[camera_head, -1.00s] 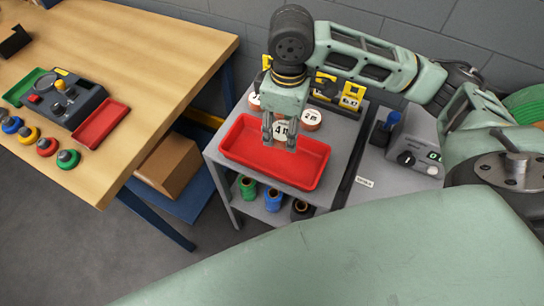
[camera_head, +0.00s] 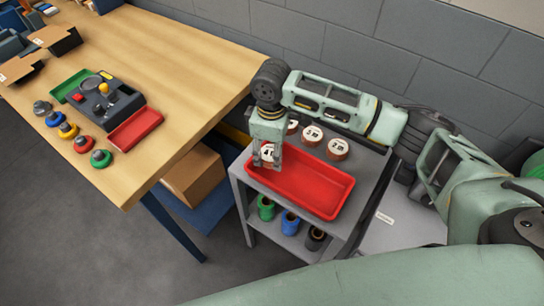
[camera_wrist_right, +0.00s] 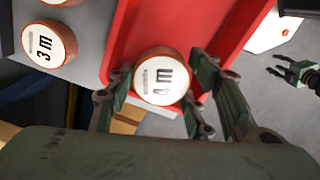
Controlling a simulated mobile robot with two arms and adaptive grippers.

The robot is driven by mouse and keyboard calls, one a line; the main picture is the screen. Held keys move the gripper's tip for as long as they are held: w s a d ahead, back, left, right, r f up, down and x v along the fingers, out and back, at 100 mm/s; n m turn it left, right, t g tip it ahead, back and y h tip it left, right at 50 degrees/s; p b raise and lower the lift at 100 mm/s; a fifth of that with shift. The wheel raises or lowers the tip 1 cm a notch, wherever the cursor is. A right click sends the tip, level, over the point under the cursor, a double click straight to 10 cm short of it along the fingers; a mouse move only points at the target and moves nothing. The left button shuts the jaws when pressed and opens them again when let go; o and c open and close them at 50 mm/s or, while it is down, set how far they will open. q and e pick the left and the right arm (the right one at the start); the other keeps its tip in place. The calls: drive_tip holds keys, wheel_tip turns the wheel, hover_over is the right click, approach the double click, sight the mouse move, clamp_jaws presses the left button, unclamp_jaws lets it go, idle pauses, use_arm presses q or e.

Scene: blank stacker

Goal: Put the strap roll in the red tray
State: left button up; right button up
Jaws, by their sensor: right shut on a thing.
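My right gripper (camera_head: 265,163) is shut on a strap roll (camera_head: 267,152), a brown roll with a white face. In the right wrist view the held roll (camera_wrist_right: 163,78) reads "4 m" and sits between the fingers. The roll is over the left end of a large red tray (camera_head: 325,205) on the grey cart; I cannot tell whether it touches the tray. The tray also shows in the right wrist view (camera_wrist_right: 135,30). A second gripper, which appears to be my left (camera_wrist_right: 272,64), shows small at the right edge of the wrist view, fingers spread and empty.
Several other rolls (camera_head: 337,149) stand behind the tray; one reads "3 m" in the wrist view (camera_wrist_right: 50,43). Green, blue and black spools (camera_head: 290,222) are on the cart's lower shelf. The wooden workbench (camera_head: 190,75) at left holds a smaller red tray (camera_head: 135,128).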

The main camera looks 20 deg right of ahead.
sight(272, 152)
use_arm(q)
drive_tip(key=shift+w+r+p, duration=0.3)
drive_tip(key=shift+w+r, duration=0.05)
drive_tip(key=shift+w, duration=0.05)
use_arm(e)
drive_tip(key=shift+f, duration=1.8)
drive_tip(key=o, duration=0.9)
drive_tip(key=shift+f, duration=0.15)
use_arm(q)
drive_tip(key=shift+a, duration=0.1)
drive_tip(key=shift+s, duration=0.1)
use_arm(e)
wheel_tip(272, 152, up, 12)
drive_tip(key=shift+r+b, duration=0.15)
drive_tip(key=shift+b, duration=0.35)
use_arm(q)
drive_tip(key=shift+f, duration=0.5)
drive_tip(key=shift+s, duration=0.1)
use_arm(e)
drive_tip(key=shift+s, duration=0.1)
